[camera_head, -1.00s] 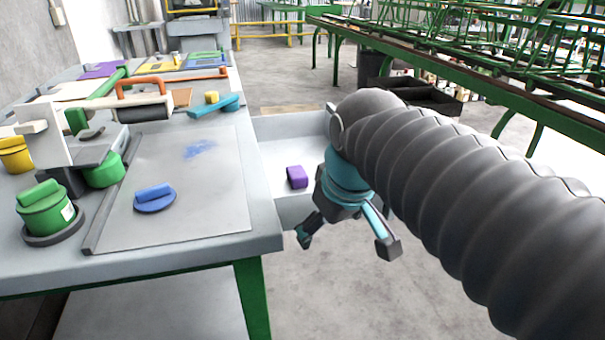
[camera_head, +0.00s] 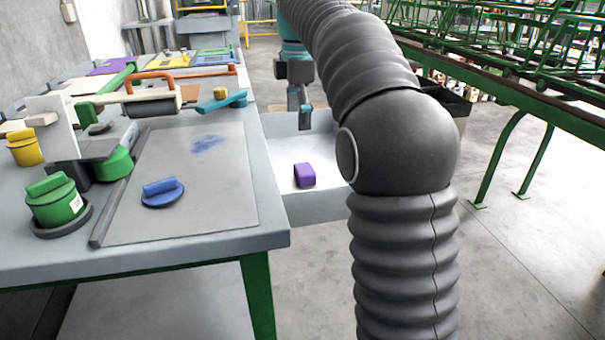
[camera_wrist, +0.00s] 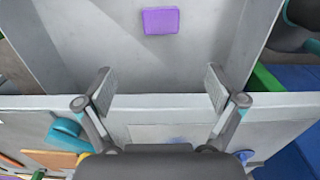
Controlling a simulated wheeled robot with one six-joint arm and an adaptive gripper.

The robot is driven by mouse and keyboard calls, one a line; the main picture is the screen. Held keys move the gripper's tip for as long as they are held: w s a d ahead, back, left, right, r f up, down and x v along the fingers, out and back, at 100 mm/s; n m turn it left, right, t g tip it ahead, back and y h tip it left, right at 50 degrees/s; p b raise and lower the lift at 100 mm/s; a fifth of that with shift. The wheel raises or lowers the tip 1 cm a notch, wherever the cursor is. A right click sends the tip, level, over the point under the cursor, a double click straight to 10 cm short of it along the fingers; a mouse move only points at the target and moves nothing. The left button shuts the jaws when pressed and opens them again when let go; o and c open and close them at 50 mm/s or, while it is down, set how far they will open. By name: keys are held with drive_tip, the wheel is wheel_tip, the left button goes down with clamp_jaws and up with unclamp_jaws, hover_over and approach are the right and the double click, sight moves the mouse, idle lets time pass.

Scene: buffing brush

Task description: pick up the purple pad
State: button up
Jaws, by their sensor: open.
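The purple pad (camera_head: 304,175) is a small block lying on the floor of a light grey open drawer or tray (camera_head: 325,207) at the right side of the workbench. In the wrist view the purple pad (camera_wrist: 160,21) sits near the top middle, beyond my fingertips. My gripper (camera_head: 300,112) is at the far end of the tray, partly hidden in the head view by its own wrist. In the wrist view my gripper (camera_wrist: 160,92) is open, with its two fingers wide apart and nothing between them. The pad is apart from the fingers.
The workbench (camera_head: 200,252) carries a blue round-based handled pad (camera_head: 162,193), a green pot (camera_head: 55,200), a yellow pot (camera_head: 24,148) and a roller with an orange handle (camera_head: 150,100). The tray walls surround the pad. A green metal rack (camera_head: 500,90) stands at the right.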

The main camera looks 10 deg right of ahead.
drive_tip(key=b, duration=0.2)
hover_over(301, 169)
drive_tip(key=f, duration=0.8)
drive_tip(key=shift+w+a+f, duration=0.15)
drive_tip(key=shift+a+f, duration=0.05)
drive_tip(key=shift+f, duration=0.05)
drive_tip(key=shift+d+f+b, duration=0.2)
drive_tip(key=shift+f+b, duration=0.25)
drive_tip(key=shift+f, duration=2.2)
drive_tip(key=c, duration=1.1)
